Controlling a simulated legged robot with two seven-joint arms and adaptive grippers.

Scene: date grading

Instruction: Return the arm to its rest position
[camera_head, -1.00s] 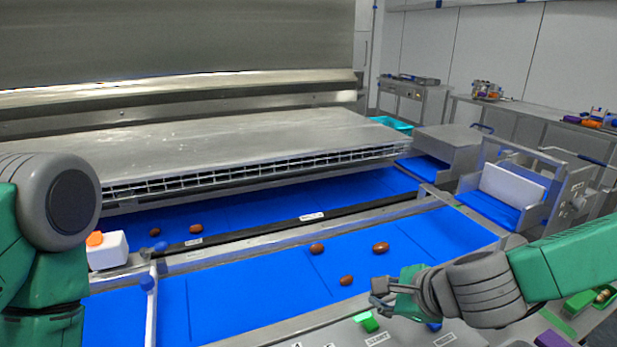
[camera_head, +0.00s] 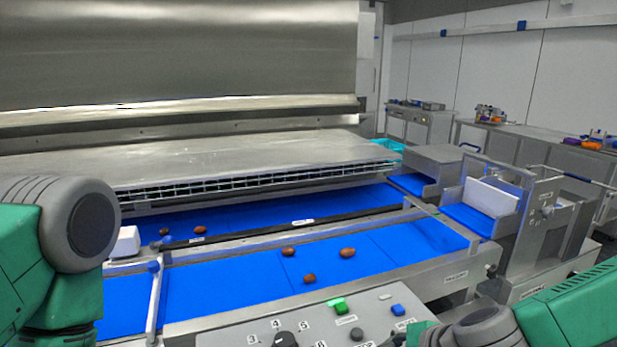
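My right arm, green with grey joints, comes in at the lower right. Its gripper is not clearly visible; only a grey joint and a bit of green show at the bottom edge. My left arm, green with a large grey joint, stands at the left edge, and its gripper is out of the frame. Three brown dates, one at the left (camera_head: 288,251), one at the right (camera_head: 347,252) and one nearer (camera_head: 309,279), lie on the front blue belt (camera_head: 220,288). Two more dates (camera_head: 200,230) lie on the rear blue belt (camera_head: 250,217).
A control panel (camera_head: 235,340) with a green button (camera_head: 337,305), a blue button (camera_head: 397,310) and a dark knob (camera_head: 285,339) lies at the front. A steel chute with a white plate (camera_head: 491,197) stands at the right. A white box (camera_head: 125,242) is partly behind my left arm.

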